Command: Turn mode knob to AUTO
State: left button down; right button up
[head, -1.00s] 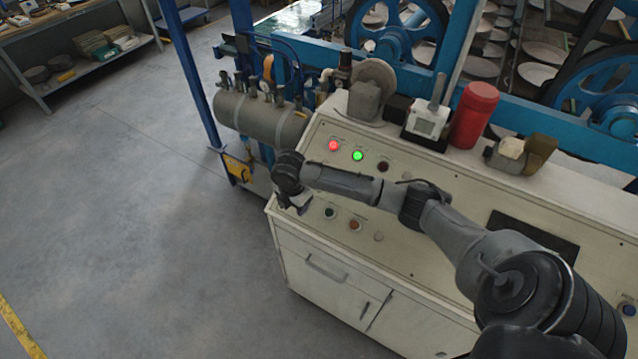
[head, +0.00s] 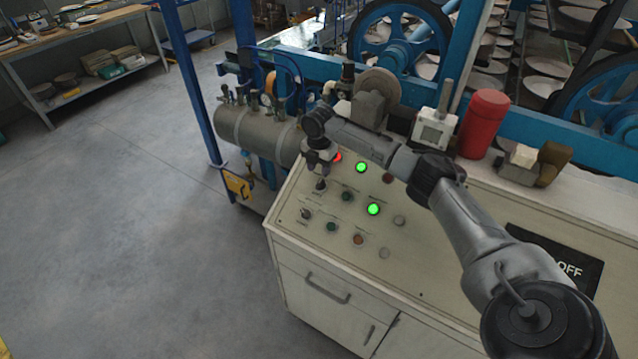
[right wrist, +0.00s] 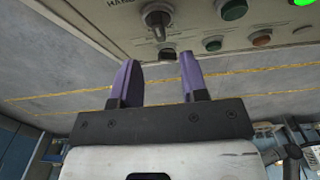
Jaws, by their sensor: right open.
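Two black selector knobs stand at the left end of the sloped control panel (head: 285,222). The upper knob (head: 320,185) is just below my right gripper (head: 319,165) in the head view; the lower knob (head: 306,214) is nearer the panel's front edge. In the right wrist view my right gripper (right wrist: 158,62) is open and empty, with two purple fingers apart. A knob with a pale pointer (right wrist: 157,18) shows beyond the fingertips, and another dark knob (right wrist: 168,53) shows between them. No finger visibly grips a knob. The labels are too small or cut to read fully. My left gripper is out of view.
A red light (head: 337,157) and two green lights (head: 361,167) glow near the knobs, among several unlit buttons. A dark display (head: 553,262) reads OFF at its visible end. A red canister (head: 482,123) and a motor (head: 375,97) stand behind the panel. Open floor lies left.

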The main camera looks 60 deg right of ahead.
aim_at(319, 184)
notch_tip(319, 184, down, 5)
jog(key=shift+f, duration=0.85)
